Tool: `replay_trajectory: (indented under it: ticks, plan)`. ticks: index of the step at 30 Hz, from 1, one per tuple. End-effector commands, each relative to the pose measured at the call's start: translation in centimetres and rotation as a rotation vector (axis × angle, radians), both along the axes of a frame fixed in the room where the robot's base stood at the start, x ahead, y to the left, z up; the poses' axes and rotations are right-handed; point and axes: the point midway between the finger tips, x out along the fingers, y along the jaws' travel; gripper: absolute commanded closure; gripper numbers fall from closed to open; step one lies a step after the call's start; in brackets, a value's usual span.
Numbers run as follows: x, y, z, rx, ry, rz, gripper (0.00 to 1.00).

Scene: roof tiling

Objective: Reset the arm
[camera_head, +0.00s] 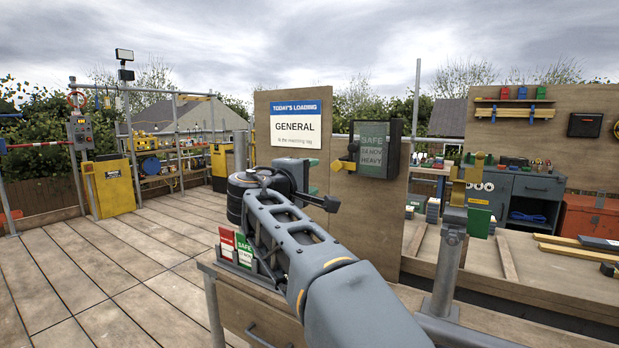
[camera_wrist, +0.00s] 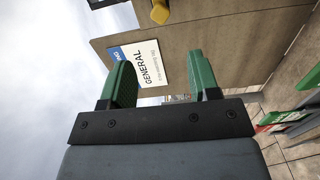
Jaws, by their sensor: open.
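My gripper (camera_wrist: 158,88) shows in the wrist view with its two green fingers spread wide apart and nothing between them. In the head view my arm reaches forward from the bottom middle, and the gripper (camera_head: 312,178) is at its far end, partly hidden by the wrist. It is in front of a wooden board with a sign reading "TODAY'S LOADING GENERAL" (camera_head: 297,128). The sign also shows in the wrist view (camera_wrist: 148,68), turned sideways behind the fingers.
Red and green cards (camera_head: 226,243) stand on a wooden cabinet (camera_head: 235,306) beneath my arm. A grey post (camera_head: 447,265) stands to the right. The plank deck (camera_head: 110,270) at left is clear.

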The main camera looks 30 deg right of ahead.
Motion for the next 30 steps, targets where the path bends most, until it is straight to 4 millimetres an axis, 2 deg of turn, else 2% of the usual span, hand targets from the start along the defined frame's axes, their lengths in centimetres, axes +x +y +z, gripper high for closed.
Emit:
replay_trajectory:
  ticks: [10,14,16,20,24,30]
  plan:
    - [-0.1,0.0,0.1,0.023,0.006,0.006,0.44]
    - [-0.9,0.3,-0.2,0.147,0.038,0.033,0.44]
    - [-1.8,0.9,-0.9,0.269,0.066,0.052,0.44]
    - [-4.5,2.9,-3.1,0.556,0.121,0.075,0.44]
    - [-8.4,6.1,-5.6,0.874,0.161,0.063,0.44]
    - [-13.7,10.7,-7.8,1.251,0.177,-0.009,0.44]
